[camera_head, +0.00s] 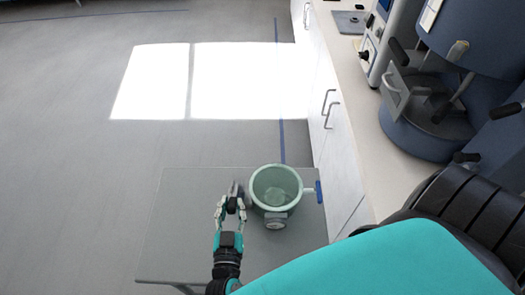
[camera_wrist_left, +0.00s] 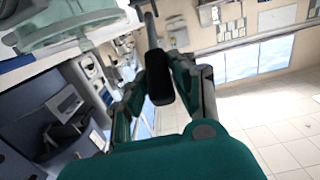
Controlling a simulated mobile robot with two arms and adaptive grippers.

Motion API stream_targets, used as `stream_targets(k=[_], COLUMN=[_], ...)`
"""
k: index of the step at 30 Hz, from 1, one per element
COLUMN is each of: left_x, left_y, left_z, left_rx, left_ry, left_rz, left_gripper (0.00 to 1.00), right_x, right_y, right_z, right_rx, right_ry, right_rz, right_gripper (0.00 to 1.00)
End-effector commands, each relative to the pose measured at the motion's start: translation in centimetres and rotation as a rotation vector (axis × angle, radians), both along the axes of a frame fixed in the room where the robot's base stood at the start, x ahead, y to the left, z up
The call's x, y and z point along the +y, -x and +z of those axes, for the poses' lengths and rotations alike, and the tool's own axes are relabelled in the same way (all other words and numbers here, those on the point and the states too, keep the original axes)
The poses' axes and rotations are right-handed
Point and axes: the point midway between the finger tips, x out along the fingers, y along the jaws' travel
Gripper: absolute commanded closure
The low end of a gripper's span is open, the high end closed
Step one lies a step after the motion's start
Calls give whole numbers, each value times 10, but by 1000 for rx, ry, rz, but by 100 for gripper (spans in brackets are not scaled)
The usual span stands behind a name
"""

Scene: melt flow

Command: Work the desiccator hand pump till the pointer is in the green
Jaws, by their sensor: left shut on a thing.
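The desiccator (camera_head: 254,190), a pale green round vessel, stands on a grey table. A small gauge (camera_head: 275,221) sits on its near side; its pointer is too small to read. My left gripper (camera_head: 231,204) is just left of the vessel, shut on the dark pump handle (camera_head: 235,187). In the left wrist view the black handle (camera_wrist_left: 159,85) lies between the two fingers, on a thin rod running up. The clear vessel (camera_wrist_left: 65,25) shows at the upper left there. My right gripper is out of view.
The grey table (camera_head: 185,235) has bare room left of the vessel. A blue-tipped fitting (camera_head: 318,191) sticks out on the vessel's right. White cabinets with a counter (camera_head: 352,105) run along the right, bearing a large blue machine (camera_head: 415,130).

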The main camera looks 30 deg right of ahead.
Motion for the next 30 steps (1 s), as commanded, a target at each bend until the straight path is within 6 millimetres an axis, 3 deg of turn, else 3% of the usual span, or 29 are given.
stream_targets(k=[1, 6, 23, 30], left_x=[-4, -8, 4, 6], left_y=[-4, -10, 8, 10], left_z=[12, 21, -20, -23], left_rx=[-7, -6, 5, 6], left_ry=[9, 8, 0, 0], left_rz=[1, 0, -3, -3], left_gripper=[100, 100, 100, 100], right_x=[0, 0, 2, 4], right_y=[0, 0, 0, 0], right_z=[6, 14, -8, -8], right_rx=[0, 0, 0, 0], right_ry=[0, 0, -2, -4], right_rz=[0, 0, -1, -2], right_gripper=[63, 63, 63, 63])
